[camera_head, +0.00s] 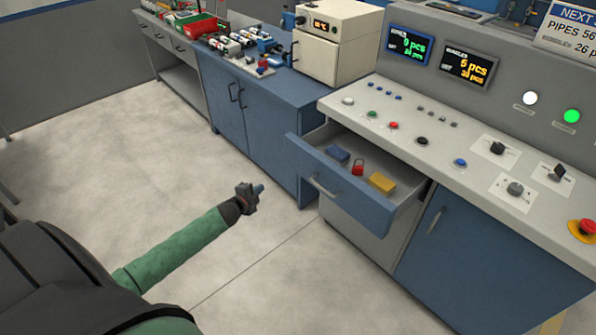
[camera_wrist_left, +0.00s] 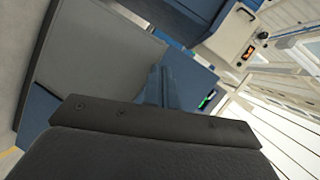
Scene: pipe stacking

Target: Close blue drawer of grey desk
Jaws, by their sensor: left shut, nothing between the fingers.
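The blue drawer (camera_head: 339,190) of the grey desk (camera_head: 455,158) is pulled out in the head view. Its front carries a light bar handle (camera_head: 321,188). A blue item, a red padlock and a yellow box lie inside it. My left gripper (camera_head: 258,189) is shut and empty, over the floor to the left of the drawer front and apart from it. In the left wrist view the gripper fingers (camera_wrist_left: 160,88) show as a narrow blue-grey shape pointing away from the camera. My right gripper is not in view.
A blue cabinet (camera_head: 255,120) with a beige oven (camera_head: 335,40) and small parts on top stands left of the desk. A closed blue door (camera_head: 445,245) is below the desk at right. The floor (camera_head: 110,180) at left is clear.

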